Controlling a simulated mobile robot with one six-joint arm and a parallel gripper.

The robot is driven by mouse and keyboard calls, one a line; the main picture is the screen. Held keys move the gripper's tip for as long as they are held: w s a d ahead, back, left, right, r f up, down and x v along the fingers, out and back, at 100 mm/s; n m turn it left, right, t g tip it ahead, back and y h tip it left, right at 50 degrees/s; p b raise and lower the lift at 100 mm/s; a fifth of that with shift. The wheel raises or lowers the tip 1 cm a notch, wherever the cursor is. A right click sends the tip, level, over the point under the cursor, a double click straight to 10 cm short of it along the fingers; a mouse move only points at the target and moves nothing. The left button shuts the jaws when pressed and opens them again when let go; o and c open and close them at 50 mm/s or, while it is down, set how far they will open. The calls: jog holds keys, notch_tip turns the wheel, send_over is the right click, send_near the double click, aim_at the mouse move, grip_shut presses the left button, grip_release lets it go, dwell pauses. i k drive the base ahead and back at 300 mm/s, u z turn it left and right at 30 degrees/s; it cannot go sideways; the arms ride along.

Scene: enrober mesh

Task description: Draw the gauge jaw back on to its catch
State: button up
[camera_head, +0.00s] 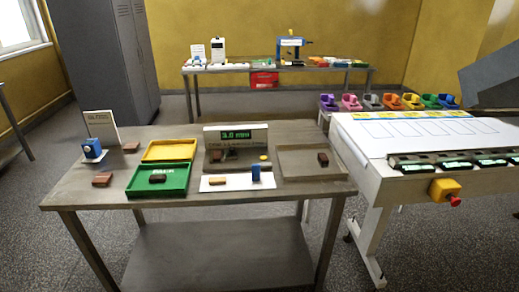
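A gauge (236,137) stands at the back of the near table, with a green readout that looks like 3.0 mm. Below the readout are small dark parts, with a brown piece among them. The jaw and its catch are too small to tell apart, so I cannot tell how the jaw sits. A small yellow round part (264,158) is at the right of the gauge's base. My gripper is not in view.
The near table (110,185) also holds a green tray (143,181), a yellow tray (170,148), a shallow grey tray (311,163), a white strip (208,184) with an orange block and blue cylinder, and loose brown pieces. A white machine (420,138) stands at right.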

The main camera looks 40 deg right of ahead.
aim_at(230, 156)
jog(key=z, duration=0.8)
jog(key=k, duration=1)
jog(key=i, duration=0.75)
jog(key=z, duration=0.05)
